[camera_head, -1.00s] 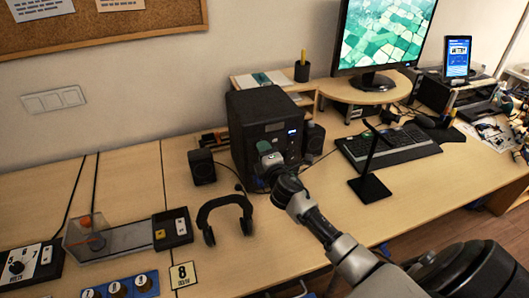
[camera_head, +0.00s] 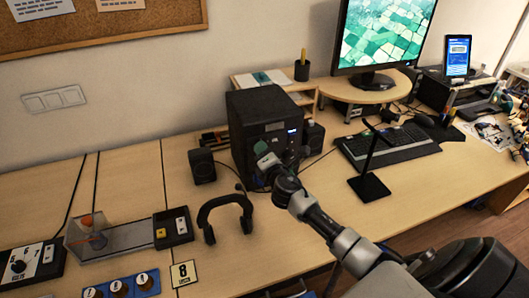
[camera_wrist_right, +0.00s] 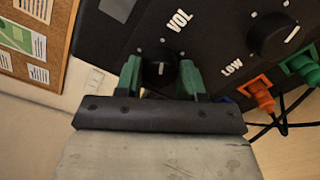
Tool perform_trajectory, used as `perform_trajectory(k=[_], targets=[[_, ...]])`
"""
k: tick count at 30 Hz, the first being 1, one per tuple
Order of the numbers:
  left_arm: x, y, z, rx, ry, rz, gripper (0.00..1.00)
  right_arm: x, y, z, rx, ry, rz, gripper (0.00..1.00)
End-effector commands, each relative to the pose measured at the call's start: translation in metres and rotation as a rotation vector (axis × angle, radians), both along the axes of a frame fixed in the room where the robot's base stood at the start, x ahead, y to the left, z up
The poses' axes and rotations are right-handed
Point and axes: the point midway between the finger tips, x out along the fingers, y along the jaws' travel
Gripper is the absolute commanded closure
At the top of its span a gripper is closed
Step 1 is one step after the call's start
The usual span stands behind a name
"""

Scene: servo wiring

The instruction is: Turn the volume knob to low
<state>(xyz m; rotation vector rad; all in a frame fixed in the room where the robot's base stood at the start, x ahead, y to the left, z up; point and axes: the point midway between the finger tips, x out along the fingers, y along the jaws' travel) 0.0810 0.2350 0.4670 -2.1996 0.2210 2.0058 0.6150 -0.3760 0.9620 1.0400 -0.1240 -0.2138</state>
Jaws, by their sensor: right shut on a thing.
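The black speaker box (camera_head: 262,104) stands on the desk in the head view, and its front panel fills the top of the right wrist view. The volume knob (camera_wrist_right: 160,70) is black with a short white mark and sits below the white "VOL" label (camera_wrist_right: 179,21). The green fingers of my right gripper (camera_wrist_right: 161,76) are on both sides of this knob and shut on it. In the head view my right gripper (camera_head: 265,158) is at the speaker's front, and it hides the knob there. My left gripper is not in view.
A second black knob (camera_wrist_right: 274,37) is to the right, near a "LOW" label (camera_wrist_right: 232,67). Orange (camera_wrist_right: 259,94) and green (camera_wrist_right: 300,66) plugs with cables sit below it. Headphones (camera_head: 226,214) lie in front of the speaker, and a black stand (camera_head: 370,187) is to the right.

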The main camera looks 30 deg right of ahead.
Motion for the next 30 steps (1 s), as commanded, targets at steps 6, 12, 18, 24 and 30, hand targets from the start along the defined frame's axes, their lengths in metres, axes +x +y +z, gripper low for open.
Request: perform_trajectory(k=[6, 12, 18, 24, 30], targets=[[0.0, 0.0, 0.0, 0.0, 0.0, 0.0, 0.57, 0.0, 0.0, -0.001, 0.001, 0.002, 0.001, 0.58], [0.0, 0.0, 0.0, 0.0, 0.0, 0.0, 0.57, 0.0, 0.0, -0.001, 0.002, 0.001, 0.0, 0.35], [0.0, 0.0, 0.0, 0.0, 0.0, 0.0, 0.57, 0.0, 0.0, 0.0, 0.002, 0.001, 0.0, 0.35], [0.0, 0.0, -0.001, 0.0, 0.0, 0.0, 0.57, -0.014, 0.003, -0.002, 0.002, 0.001, 0.001, 0.35], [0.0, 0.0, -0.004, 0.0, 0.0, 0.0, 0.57, -0.05, 0.012, -0.003, 0.002, 0.003, 0.002, 0.35]])
